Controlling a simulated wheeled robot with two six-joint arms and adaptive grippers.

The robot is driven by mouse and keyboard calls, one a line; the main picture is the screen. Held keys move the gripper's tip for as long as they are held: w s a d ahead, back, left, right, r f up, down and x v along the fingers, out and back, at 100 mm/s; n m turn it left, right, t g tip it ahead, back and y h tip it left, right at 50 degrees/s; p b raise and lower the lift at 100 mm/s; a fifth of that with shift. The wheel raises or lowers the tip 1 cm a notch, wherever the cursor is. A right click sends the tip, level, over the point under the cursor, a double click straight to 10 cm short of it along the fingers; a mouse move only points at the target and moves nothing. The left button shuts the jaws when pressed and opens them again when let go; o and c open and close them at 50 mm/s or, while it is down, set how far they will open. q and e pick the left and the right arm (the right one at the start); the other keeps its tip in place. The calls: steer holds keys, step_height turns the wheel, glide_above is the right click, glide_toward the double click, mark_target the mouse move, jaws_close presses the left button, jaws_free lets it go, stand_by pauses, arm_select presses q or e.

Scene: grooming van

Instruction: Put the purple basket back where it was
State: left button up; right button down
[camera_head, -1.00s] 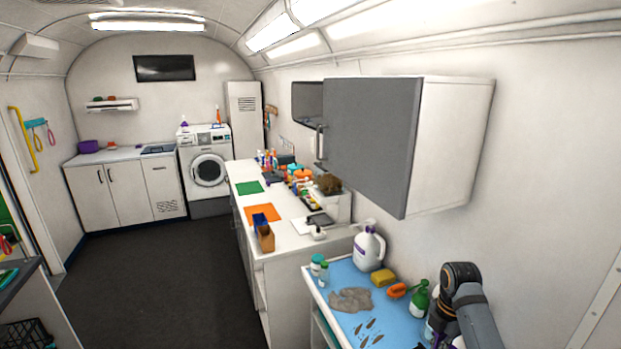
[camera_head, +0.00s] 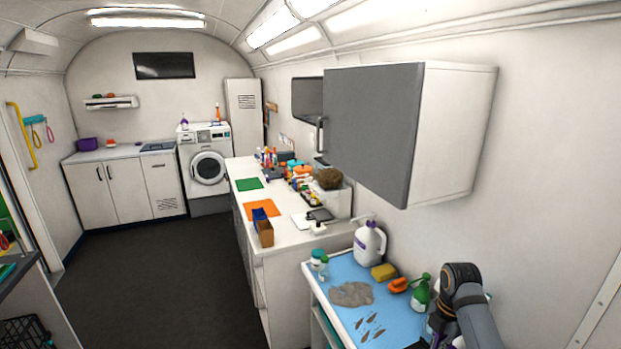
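A small purple basket (camera_head: 87,144) sits on the far left white counter (camera_head: 128,152), against the back wall. It is far from me and small in view. My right arm shows at the lower right, bent down beside the blue-topped table; its gripper is at the bottom edge, too cut off and hidden to judge its fingers. My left arm and gripper are not in view.
A blue-topped table (camera_head: 335,268) at the lower right bears a white jug (camera_head: 369,245), a green spray bottle (camera_head: 421,293) and a yellow sponge (camera_head: 383,272). A long white counter and a grey-doored wall cabinet (camera_head: 370,128) line the right side. The dark floor (camera_head: 150,270) is clear.

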mark_target(442, 339)
step_height(442, 339, up, 3)
steer(key=shift+r+p, duration=0.15)
steer(key=shift+p, duration=0.8)
step_height(442, 339, down, 8)
steer(key=b, duration=0.7)
steer(key=shift+r, duration=0.15)
step_height(442, 339, up, 8)
steer(key=p, duration=0.7)
step_height(442, 339, down, 8)
steer(key=b, duration=0.7)
steer(key=shift+r+p, duration=3.5)
steer(key=shift+r, duration=0.3)
steer(key=shift+f+b, duration=3.75)
steer(key=shift+f, duration=0.05)
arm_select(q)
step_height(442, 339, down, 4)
arm_select(e)
steer(key=shift+r, duration=0.15)
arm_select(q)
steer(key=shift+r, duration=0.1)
arm_select(e)
steer(key=shift+r, duration=0.1)
